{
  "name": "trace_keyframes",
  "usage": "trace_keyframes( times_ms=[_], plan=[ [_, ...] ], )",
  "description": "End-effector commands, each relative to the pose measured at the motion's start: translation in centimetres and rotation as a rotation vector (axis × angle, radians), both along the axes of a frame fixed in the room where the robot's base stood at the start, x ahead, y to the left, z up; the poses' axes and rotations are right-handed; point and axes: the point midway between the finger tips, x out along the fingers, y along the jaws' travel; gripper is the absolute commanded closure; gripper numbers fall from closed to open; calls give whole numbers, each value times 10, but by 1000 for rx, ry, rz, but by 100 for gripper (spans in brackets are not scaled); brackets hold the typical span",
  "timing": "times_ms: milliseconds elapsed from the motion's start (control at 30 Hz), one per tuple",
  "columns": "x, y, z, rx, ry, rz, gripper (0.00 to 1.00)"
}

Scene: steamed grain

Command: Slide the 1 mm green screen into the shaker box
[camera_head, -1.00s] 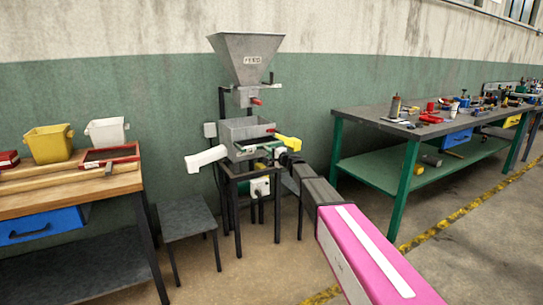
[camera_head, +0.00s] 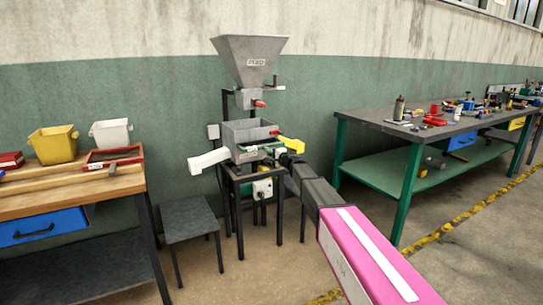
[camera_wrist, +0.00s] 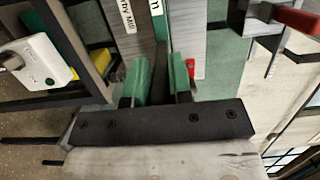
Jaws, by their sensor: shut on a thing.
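The shaker box (camera_head: 249,134) is a grey metal box on a dark stand, below the hopper, in the head view. The green screen (camera_head: 260,147) shows as a thin green strip at the box's lower front. My gripper (camera_head: 281,155) is at the box's right front, small and partly hidden by my arm. In the wrist view my gripper (camera_wrist: 159,84) is shut, with a narrow edge between its green-faced fingers. A green strip and part of a label ending in "m" show just beyond them. How deep the screen sits in the box is hidden.
A white spout (camera_head: 208,160) sticks out left and a yellow spout (camera_head: 292,145) right of the box. A white switch box (camera_head: 262,188) hangs on the stand, close by in the wrist view (camera_wrist: 37,64). A low grey stool (camera_head: 189,217) stands left.

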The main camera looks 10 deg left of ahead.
Motion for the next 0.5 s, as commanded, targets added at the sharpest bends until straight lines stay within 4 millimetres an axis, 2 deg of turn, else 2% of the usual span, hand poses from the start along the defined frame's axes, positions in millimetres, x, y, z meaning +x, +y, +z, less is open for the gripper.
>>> trace_keyframes(
  times_ms=[500],
  plan=[
    [9, 6, 1, 1, -1, 0, 100]
  ],
)
